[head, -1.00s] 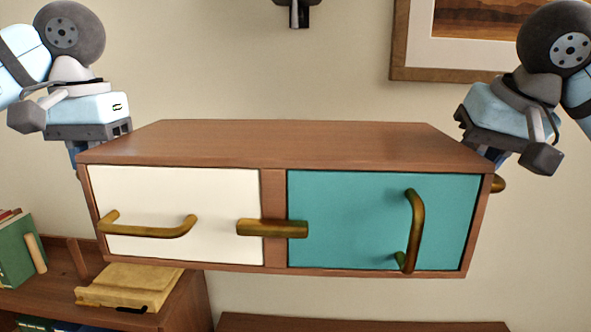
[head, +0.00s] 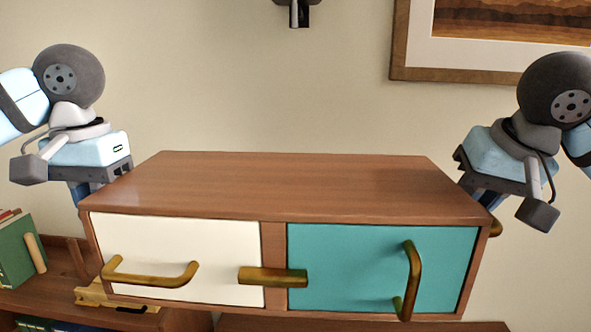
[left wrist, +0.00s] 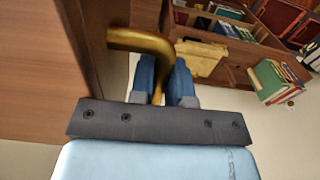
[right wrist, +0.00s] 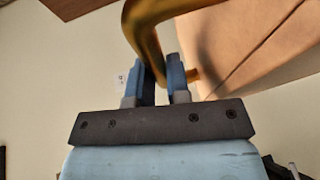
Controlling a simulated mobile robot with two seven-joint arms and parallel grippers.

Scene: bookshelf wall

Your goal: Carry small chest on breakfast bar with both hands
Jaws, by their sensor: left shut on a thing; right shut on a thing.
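The small chest (head: 300,185) is a brown wooden box with a white front panel (head: 180,245) at left and a teal front panel (head: 345,260) at right, each with a brass handle. It hangs level between my two grippers, in front of the wall. In the left wrist view, my left gripper (left wrist: 160,90) is shut on a brass side handle (left wrist: 145,42) of the chest. In the right wrist view, my right gripper (right wrist: 160,85) is shut on the other brass side handle (right wrist: 148,30). In the head view both sets of fingertips are mostly hidden behind the chest's sides.
A low brown bookshelf (head: 40,293) stands below at left, with green books (head: 15,252) and a yellow item (head: 100,293) on it, partly hidden by the chest. A framed picture (head: 490,45) hangs at upper right. The breakfast bar cannot be made out.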

